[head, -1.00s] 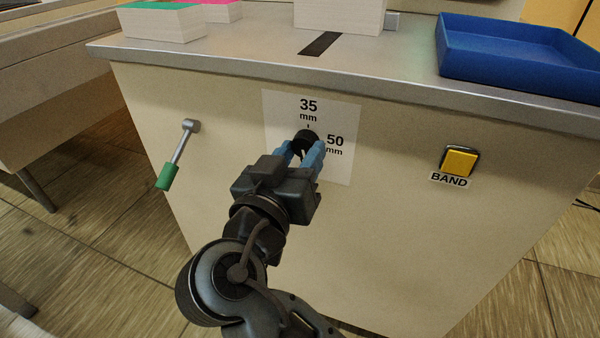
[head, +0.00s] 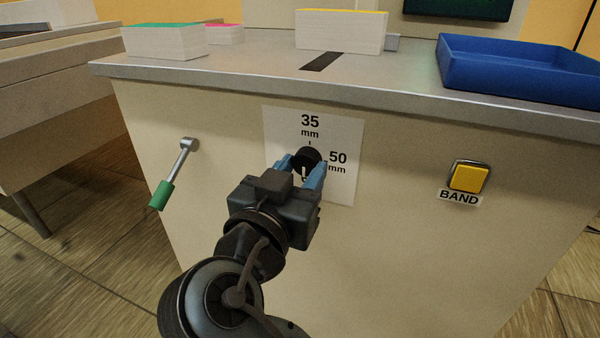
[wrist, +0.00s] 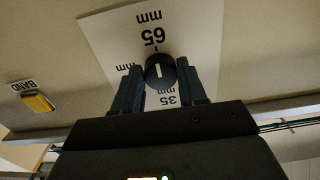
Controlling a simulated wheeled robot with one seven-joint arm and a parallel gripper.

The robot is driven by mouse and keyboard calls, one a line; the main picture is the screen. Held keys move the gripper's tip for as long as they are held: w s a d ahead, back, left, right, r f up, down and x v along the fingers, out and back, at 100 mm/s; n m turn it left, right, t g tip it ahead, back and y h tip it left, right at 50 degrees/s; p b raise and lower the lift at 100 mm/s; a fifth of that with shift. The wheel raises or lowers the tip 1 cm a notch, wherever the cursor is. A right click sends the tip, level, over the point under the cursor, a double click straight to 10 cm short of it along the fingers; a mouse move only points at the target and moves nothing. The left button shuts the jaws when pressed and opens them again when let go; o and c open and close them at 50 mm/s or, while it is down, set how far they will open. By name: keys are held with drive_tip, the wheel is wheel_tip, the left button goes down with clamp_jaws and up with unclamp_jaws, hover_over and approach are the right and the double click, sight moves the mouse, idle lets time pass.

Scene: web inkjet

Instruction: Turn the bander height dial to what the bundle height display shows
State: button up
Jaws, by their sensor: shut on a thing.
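The black bander height dial (head: 309,155) is on a white scale card (head: 344,180) on the cabinet front. The card reads 35 mm above the dial and 50 mm to its right. The wrist view shows the dial (wrist: 160,71) upside down with a white line on it, and 65 mm opposite 35. I cannot tell which end of the line is the pointer. My gripper (head: 303,168) is shut on the dial, one blue finger on each side; the fingers also show in the wrist view (wrist: 165,88). A dark green screen (head: 458,8), possibly the bundle height display, is cut off; no reading shows.
A green-handled lever (head: 174,174) is left of the card. A yellow BAND button (head: 469,178) is to the right. On the top stand a blue tray (head: 500,80), a yellow-topped stack (head: 340,35), a green-topped stack (head: 164,42) and a pink-topped stack (head: 224,34).

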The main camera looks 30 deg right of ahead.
drive_tip(key=o, duration=1)
drive_tip(key=shift+p+v, duration=0.95)
drive_tip(key=shift+v, duration=2.95)
